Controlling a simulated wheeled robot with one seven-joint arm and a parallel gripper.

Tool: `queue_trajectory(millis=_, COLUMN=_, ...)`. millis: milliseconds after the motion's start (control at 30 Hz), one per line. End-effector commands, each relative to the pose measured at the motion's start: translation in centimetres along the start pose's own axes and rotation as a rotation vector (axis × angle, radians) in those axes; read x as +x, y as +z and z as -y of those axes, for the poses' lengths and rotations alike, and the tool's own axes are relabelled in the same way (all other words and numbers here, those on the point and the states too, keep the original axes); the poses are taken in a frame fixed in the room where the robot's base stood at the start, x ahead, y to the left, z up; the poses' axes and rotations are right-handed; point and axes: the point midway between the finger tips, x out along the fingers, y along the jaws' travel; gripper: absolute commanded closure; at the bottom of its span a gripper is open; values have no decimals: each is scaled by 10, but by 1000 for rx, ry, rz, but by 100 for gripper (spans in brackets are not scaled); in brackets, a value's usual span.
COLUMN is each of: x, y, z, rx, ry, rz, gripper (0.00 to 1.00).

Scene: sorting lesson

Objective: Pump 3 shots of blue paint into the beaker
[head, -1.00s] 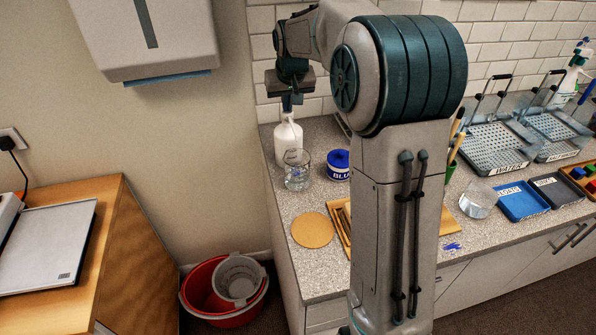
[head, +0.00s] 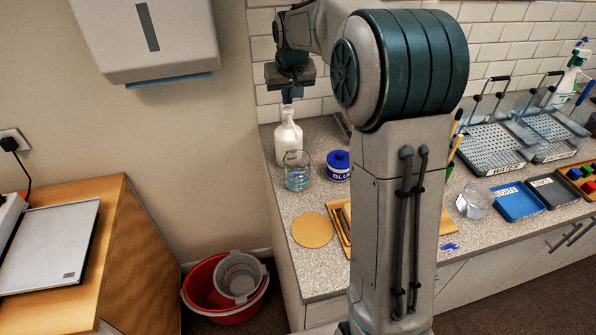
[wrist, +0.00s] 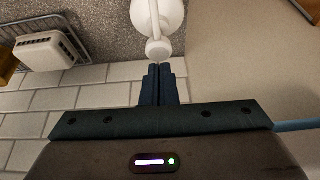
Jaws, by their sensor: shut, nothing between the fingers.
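A white pump bottle (head: 287,145) stands upright on the counter near the tiled wall. Its pump head (wrist: 158,50) shows in the wrist view, just beyond my fingertips. My gripper (head: 288,98) is above the bottle top in the head view. In the wrist view my gripper (wrist: 158,68) has its fingers together and empty; whether the tips touch the pump head I cannot tell. A clear beaker (head: 297,172) stands in front of the bottle, with a blue tint in its lower part. The spout's exact position over the beaker is too small to tell.
A blue-labelled pot (head: 338,166) stands right of the beaker. A round cork mat (head: 312,230) lies nearer the counter's front. A clear dish (head: 474,204) and a blue tray (head: 520,201) are right of my arm, which hides part of the counter.

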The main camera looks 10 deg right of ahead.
Motion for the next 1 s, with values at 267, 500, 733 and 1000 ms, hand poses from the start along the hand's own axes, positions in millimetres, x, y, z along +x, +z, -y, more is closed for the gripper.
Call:
queue_trajectory(millis=267, x=2, y=1, z=0, rx=0, ry=0, rz=-1, gripper=100)
queue_trajectory(millis=500, x=10, y=4, z=0, rx=0, ry=0, rz=0, gripper=100)
queue_trajectory(millis=733, x=18, y=7, z=0, rx=0, ry=0, rz=0, gripper=100)
queue_trajectory(millis=1000, x=27, y=12, z=0, rx=0, ry=0, rz=2, gripper=100)
